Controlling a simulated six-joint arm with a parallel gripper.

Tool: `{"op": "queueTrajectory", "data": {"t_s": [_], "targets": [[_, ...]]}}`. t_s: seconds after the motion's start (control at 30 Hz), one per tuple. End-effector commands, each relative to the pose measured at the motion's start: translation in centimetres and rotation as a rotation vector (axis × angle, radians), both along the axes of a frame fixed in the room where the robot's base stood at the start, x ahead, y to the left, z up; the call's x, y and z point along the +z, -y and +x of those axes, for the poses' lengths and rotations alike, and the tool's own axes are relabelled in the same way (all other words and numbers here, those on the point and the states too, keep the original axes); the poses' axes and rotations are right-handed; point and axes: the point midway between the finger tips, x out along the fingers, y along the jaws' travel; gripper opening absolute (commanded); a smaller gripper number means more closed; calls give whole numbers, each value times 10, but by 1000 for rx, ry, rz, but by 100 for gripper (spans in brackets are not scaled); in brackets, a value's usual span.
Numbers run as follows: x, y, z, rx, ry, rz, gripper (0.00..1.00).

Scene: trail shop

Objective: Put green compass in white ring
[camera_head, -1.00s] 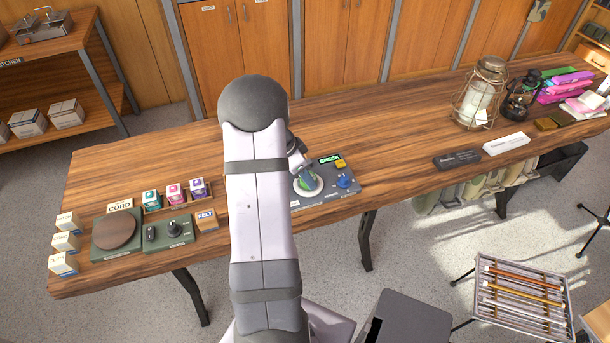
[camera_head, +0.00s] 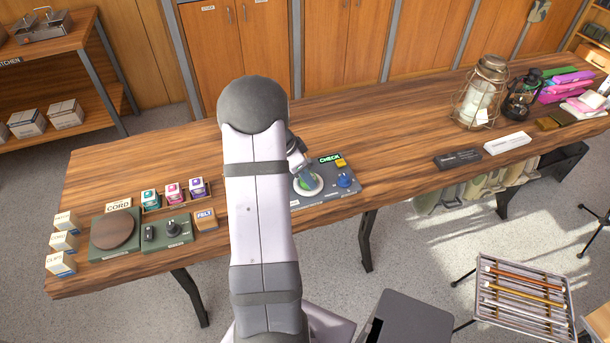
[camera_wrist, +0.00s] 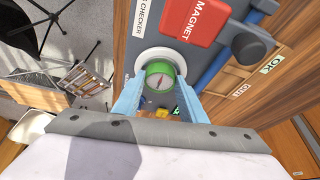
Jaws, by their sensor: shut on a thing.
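The green compass (camera_wrist: 160,78) has a pale dial with a red needle, seen in the wrist view. My gripper (camera_wrist: 162,98) is shut on it, with one blue finger on each side. The white ring (camera_wrist: 146,57) shows around and behind the compass, on the grey checker board. The compass appears to be at or within the ring; whether it rests on the bottom I cannot tell.
A red MAGNET block (camera_wrist: 197,18) is close to the ring. A green unit (camera_head: 168,232) and small boxes stand left; lanterns (camera_head: 484,92) stand right.

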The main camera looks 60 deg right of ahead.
Motion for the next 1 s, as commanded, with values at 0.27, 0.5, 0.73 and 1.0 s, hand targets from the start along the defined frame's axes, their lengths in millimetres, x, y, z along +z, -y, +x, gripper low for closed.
{"op": "queueTrajectory", "data": {"t_s": [0.27, 0.5, 0.73, 1.0], "targets": [[0, 0, 0, -1, 0, 0, 45], [0, 0, 0, -1, 0, 0, 60], [0, 0, 0, -1, 0, 0, 78], [2, 0, 0, -1, 0, 0, 78]]}}
